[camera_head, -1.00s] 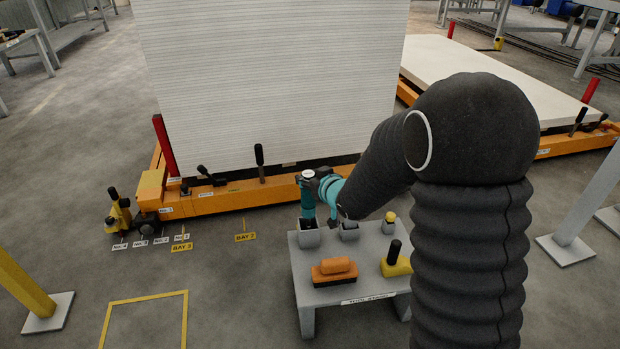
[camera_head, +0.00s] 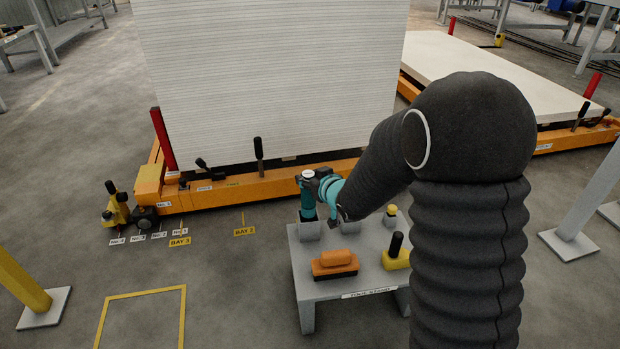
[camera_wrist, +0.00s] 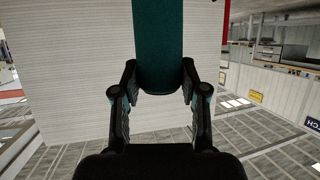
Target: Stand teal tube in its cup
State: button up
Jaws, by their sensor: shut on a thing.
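The teal tube (camera_head: 307,204) has a white top and a dark lower end. It stands about upright in the head view, at the back left corner of the grey stand. Its lower end shows at the mouth of a grey cup (camera_head: 310,232); I cannot tell how deep it sits. My gripper (camera_head: 318,184) is shut on the tube near its top. In the wrist view the teal tube (camera_wrist: 158,45) lies between the two fingers of my gripper (camera_wrist: 160,88). The cup is not seen there.
The grey stand (camera_head: 317,288) also bears an orange block-shaped tool (camera_head: 336,259), a yellow tool with a black handle (camera_head: 396,255) and more cups along its back. An orange cart (camera_head: 225,192) with a tall white stack (camera_head: 265,80) stands close behind.

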jog(key=shift+f+b, duration=1)
jog(key=shift+f, duration=0.3)
jog(key=o, duration=1.1)
jog(key=shift+r, duration=0.1)
jog(key=shift+o, duration=1.3)
jog(key=shift+s, duration=0.15)
jog(key=v, duration=1.1)
jog(key=shift+s+d, duration=0.25)
jog(key=shift+s, duration=0.05)
jog(key=shift+r, duration=0.1)
